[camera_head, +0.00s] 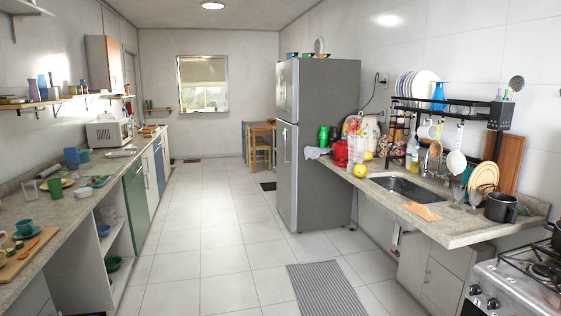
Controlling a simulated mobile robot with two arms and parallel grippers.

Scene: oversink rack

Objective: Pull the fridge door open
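The grey fridge (328,146) stands right of centre at the far end of the right counter. Its broad flat side faces me and its front faces left toward the aisle. It has an upper door (287,92) and a taller lower door (287,170), seen at a steep angle, with thin handles along them. Both doors look shut. Neither of my grippers shows in the head view.
The tiled aisle floor (205,222) is clear up to the fridge. A striped mat (319,289) lies in front. The right counter (445,228) with sink and dish rack juts toward the aisle. The left counter (75,210) holds dishes. A stove (520,285) stands near right.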

